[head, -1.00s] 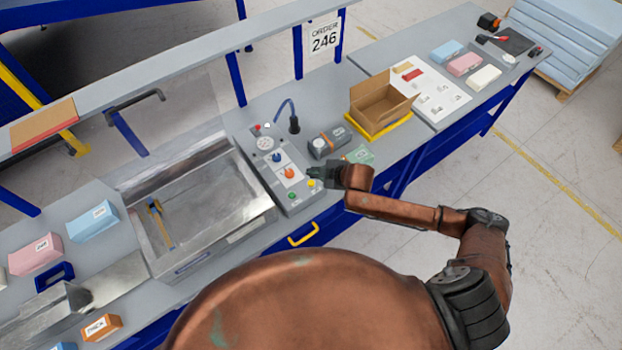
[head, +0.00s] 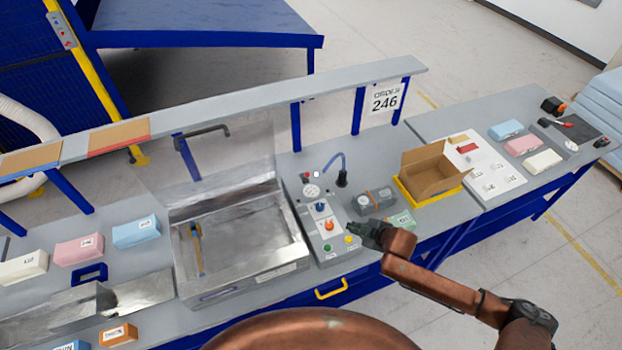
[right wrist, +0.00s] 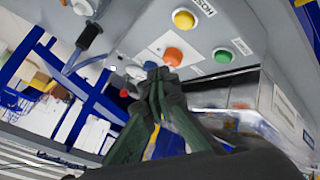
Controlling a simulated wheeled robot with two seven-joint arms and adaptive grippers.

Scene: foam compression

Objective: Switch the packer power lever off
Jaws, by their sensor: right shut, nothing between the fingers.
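The grey control panel (head: 322,215) stands right of the metal tray. It carries a blue knob (head: 320,207), an orange knob (head: 328,225), a yellow button (head: 348,240) and a green button (head: 327,248). I cannot read which control is the power lever. My right gripper (head: 364,236) is shut and empty, just right of the panel's front part. In the right wrist view its closed fingertips (right wrist: 158,74) appear just below the orange knob (right wrist: 172,56), hiding part of the panel; contact cannot be told. My left gripper is not in view.
A metal tray (head: 290,262) lies left of the panel. A dark grey device (head: 375,200), a green packet (head: 402,221) and an open cardboard box (head: 432,178) stand to the right. A yellow handle (head: 331,290) is on the front edge.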

